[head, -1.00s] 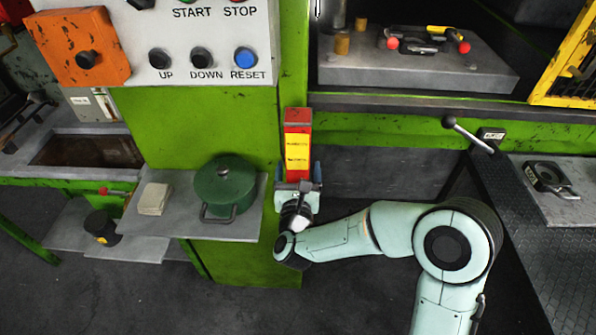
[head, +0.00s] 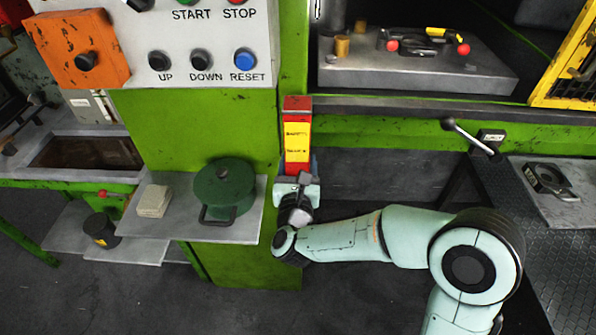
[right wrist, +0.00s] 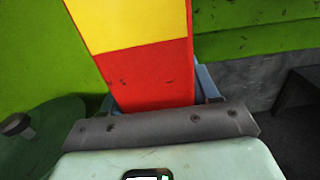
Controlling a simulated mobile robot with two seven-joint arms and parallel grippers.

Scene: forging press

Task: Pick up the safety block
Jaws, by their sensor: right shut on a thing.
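The safety block (head: 297,143) is a tall red block with a yellow label, seen upright against the green press frame in the head view. My right gripper (head: 298,168) is shut on its lower part, with a blue finger at each side. In the right wrist view the block (right wrist: 150,75) rises from between the fingers of the gripper (right wrist: 155,95), slightly tilted in the picture. The block's bottom end is hidden by the gripper. My left gripper is not in view.
A grey shelf (head: 150,220) left of the gripper holds a green lidded pot (head: 224,185) and a beige stack (head: 154,201). A ball-ended lever (head: 468,136) sticks out at the right. The button panel (head: 160,45) is above. The die plate (head: 400,72) lies behind, upper right.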

